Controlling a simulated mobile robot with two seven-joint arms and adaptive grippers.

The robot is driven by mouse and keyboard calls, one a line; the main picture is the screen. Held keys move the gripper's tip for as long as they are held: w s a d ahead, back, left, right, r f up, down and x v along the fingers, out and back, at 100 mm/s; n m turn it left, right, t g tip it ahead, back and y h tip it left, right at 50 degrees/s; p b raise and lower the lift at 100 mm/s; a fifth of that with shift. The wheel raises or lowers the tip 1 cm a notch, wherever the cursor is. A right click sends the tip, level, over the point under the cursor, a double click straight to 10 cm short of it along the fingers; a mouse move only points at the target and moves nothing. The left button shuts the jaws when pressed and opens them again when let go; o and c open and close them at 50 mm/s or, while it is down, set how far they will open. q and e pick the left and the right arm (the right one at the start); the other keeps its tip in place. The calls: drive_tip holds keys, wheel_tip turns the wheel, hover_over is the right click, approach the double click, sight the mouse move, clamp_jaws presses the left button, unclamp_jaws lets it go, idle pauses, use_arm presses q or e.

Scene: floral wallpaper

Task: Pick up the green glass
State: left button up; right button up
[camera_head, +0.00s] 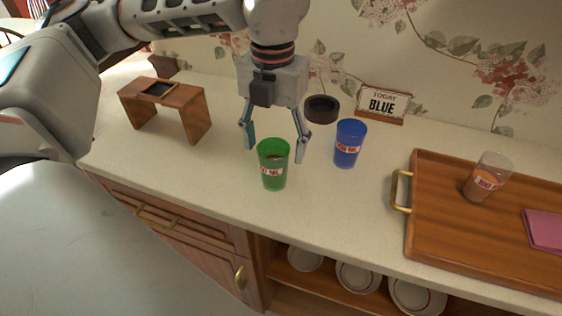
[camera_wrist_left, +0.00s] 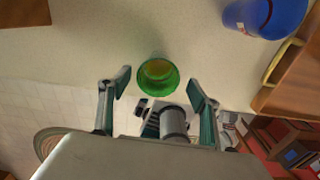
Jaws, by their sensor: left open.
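The green glass (camera_head: 273,170) stands upright on the cream counter, with a white and red label and some dark content inside. My left gripper (camera_head: 274,152) is open above and just behind it, one finger to each side in the head view. In the left wrist view the green glass (camera_wrist_left: 158,77) shows from above, ahead of and between the two open fingertips (camera_wrist_left: 158,82). The fingers do not appear to touch it. My right gripper is in neither view.
A blue glass (camera_head: 349,144) stands close to the right. A sign reading "TODAY BLUE" (camera_head: 382,104), a dark round dish (camera_head: 321,108), a small wooden stand (camera_head: 180,95) and a wooden tray (camera_head: 440,235) holding a clear glass (camera_head: 487,178) are around.

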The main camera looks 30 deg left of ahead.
use_arm(q)
drive_tip(key=shift+s+f, duration=0.35)
drive_tip(key=shift+f, duration=0.5)
drive_tip(key=shift+w+a+f+b, duration=0.15)
drive_tip(key=shift+w+f, duration=0.1)
drive_tip(key=shift+f, duration=1.1)
drive_tip(key=shift+w+f+b, duration=0.15)
drive_tip(key=shift+w+f, duration=0.05)
drive_tip(key=shift+f, duration=1.15)
drive_tip(key=c, duration=1.4)
